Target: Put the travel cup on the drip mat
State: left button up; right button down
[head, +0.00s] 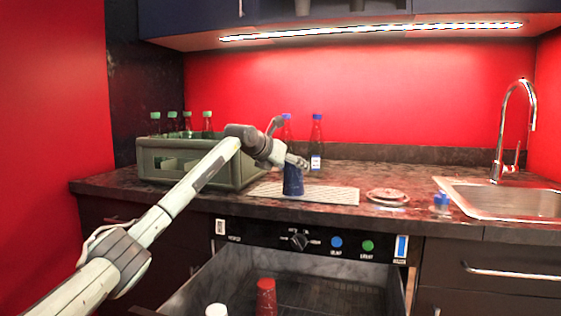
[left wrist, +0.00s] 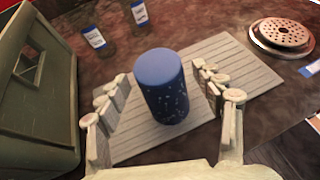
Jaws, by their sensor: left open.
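The travel cup is a dark blue speckled cylinder (left wrist: 163,90). It stands upright on the light grey ribbed drip mat (left wrist: 247,75), and it also shows in the head view (head: 292,182) at the mat's middle. The drip mat shows in the head view (head: 335,195) on the counter. My left gripper (left wrist: 160,100) is open, with one finger on each side of the cup. In the left wrist view a gap shows between the cup and each finger. In the head view the left gripper (head: 296,162) is at the cup's top. My right gripper is not in view.
A green crate (head: 205,178) with several bottles stands left of the mat. Two blue-capped bottles (head: 316,150) stand behind it. An open drawer (head: 325,290) lies below.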

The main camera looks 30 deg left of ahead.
pick_arm(q)
jog(key=b+v, duration=0.1)
jog(key=v, duration=0.9)
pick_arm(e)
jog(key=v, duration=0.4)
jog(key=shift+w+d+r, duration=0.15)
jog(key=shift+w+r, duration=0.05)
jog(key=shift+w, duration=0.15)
pick_arm(q)
jog(key=shift+f, duration=0.1)
dwell(0.5)
